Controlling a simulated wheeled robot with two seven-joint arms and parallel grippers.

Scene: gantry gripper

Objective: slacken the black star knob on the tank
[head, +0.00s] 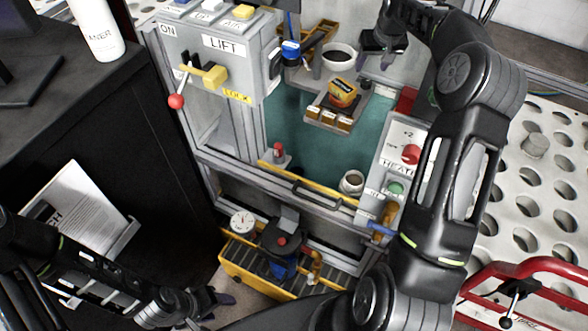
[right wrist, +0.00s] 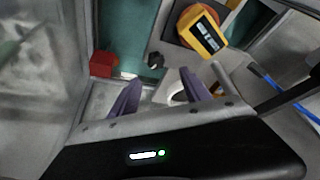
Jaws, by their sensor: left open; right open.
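The tank (head: 310,140) is a grey-framed bay with a teal inside, in the middle of the head view. A small black knob (right wrist: 155,61) shows in the right wrist view on the tank's far edge. It seems to be the small dark piece (head: 366,85) in the head view; its star shape is too small to make out. My right gripper (head: 384,45) is open and empty at the tank's far side. In the right wrist view its purple fingers (right wrist: 158,86) stand apart, with the knob beyond the gap between them. My left gripper (head: 218,301) is open and empty, low at the left.
A yellow-and-black block (head: 342,92) on a small rack stands close to the knob, and a red block (right wrist: 102,64) lies on its other side. The LIFT panel (head: 225,45) is at left, the heater panel (head: 405,150) at right.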

